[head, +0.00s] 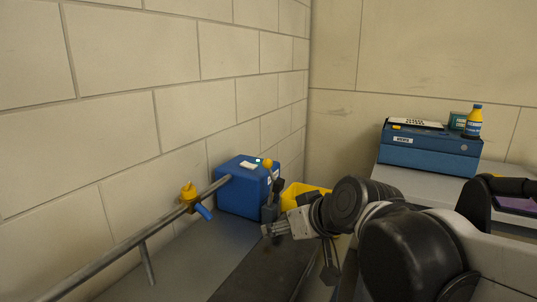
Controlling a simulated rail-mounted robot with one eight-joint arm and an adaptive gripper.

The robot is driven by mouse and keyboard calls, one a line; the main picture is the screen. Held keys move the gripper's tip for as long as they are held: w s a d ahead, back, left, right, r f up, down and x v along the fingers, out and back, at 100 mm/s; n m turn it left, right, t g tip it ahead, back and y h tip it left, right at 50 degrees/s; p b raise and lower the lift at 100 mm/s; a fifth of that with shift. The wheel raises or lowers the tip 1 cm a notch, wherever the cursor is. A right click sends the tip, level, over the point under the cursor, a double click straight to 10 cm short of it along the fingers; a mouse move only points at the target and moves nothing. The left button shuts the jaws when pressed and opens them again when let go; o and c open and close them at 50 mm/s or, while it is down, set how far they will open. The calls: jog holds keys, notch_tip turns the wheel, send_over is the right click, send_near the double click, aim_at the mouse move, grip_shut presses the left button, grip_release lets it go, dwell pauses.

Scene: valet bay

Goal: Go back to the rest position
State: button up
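My gripper (266,230) is at the end of my arm, low in the middle of the head view, pointing left. It is in front of the blue box (240,196) and close to a dark upright part below a yellow knob (267,163). I cannot tell whether it touches that part. Its fingertips are small and dark, and I cannot make out a gap or anything held between them. My arm reaches in from the right and hides part of a yellow bin (296,193) behind it.
A grey pipe (110,255) runs along the left wall, with a yellow-and-blue valve (189,196) on it.

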jog(key=s+d+f+m+g+h, duration=0.1)
jog(key=s+d+f+m+h, duration=0.1)
jog(key=s+d+f, duration=0.2)
jog(key=s+d+f+m+h, duration=0.3)
jog(key=s+d+f, duration=0.1)
jog(key=s+d, duration=0.6)
jog(key=d, duration=0.2)
jog(key=shift+s+d+f+g, duration=0.15)
jog(key=shift+s+d+g, duration=0.15)
jog(key=shift+d+g, duration=0.1)
jog(key=w+a+r+m+g+p, duration=0.25)
jog(key=w+a+r+p, duration=0.35)
jog(key=w+r, duration=0.55)
notch_tip(320, 180, up, 10)
jog(key=m+g+p, duration=0.5)
jog(key=m+p, duration=0.2)
jog(key=p, duration=0.5)
send_over(188, 185)
jog(key=shift+t, duration=0.25)
notch_tip(188, 185, down, 14)
jog(key=shift+r+p, duration=0.25)
jog(key=shift+p, duration=0.35)
